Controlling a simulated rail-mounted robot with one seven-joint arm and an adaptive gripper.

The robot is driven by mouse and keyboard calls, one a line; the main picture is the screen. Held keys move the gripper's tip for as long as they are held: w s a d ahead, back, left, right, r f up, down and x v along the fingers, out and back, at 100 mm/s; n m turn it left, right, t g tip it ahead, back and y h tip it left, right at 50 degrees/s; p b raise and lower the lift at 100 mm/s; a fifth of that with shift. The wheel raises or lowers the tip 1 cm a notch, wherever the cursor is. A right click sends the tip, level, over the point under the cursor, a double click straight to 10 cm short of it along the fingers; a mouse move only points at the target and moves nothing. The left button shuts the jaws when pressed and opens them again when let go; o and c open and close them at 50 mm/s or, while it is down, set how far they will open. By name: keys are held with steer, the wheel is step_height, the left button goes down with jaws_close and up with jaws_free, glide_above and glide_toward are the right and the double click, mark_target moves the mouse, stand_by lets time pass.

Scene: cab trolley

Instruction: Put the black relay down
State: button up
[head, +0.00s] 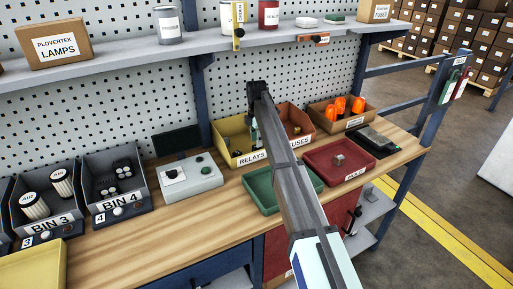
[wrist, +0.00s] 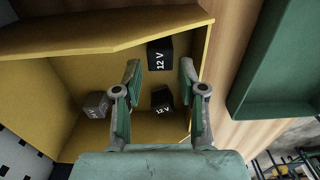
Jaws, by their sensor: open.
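The yellow bin labelled RELAYS (head: 228,133) stands at the back of the bench in the head view, and its wall also shows in the wrist view (wrist: 70,45). My gripper (wrist: 160,72) is open above the bin, its fingers well apart. Two black relays marked 12 V are in the bin: one (wrist: 159,54) just beyond the fingertips, the other (wrist: 162,97) showing between the fingers. Neither is visibly gripped. A grey relay (wrist: 97,104) lies left of the fingers. In the head view my arm hides most of the gripper and the bin's contents are hardly visible.
A green tray (head: 262,194) lies in front of the bin; it also shows at the right in the wrist view (wrist: 275,70). An orange-brown fuses bin (head: 303,137) adjoins on the right, with a red tray (head: 320,172) in front. The shelf (head: 225,50) runs above.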

step_height(320, 180, up, 8)
steer(key=b, duration=0.1)
stand_by(0.4)
